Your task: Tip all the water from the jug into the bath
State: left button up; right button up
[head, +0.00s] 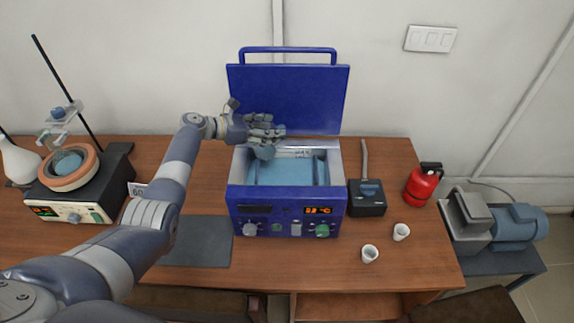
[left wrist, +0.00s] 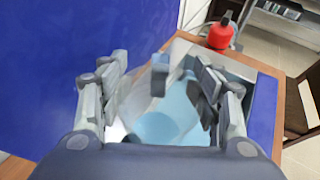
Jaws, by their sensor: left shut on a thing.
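The bath (head: 238,196) is a blue box with its lid (head: 290,95) raised and light blue water (head: 285,172) inside. My left gripper (head: 268,137) is above the bath's back left part and is shut on the jug (head: 264,151). The jug looks clear, with its lower part over the bath opening; the fingers hide much of it. In the left wrist view the jug (left wrist: 140,104) shows between the two fingers, seemingly tilted. I cannot tell how much water is in it. My right gripper is not in view.
A heating unit with a bowl (head: 68,165) stands at the left. A dark box with an upright handle (head: 368,196), a red extinguisher (head: 424,183) and two white cups (head: 370,254) are to the right. A grey mat (head: 200,245) lies at the front left.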

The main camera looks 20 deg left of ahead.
pick_arm(q)
jog(key=shift+r, duration=0.1)
jog(key=shift+r, duration=2.5)
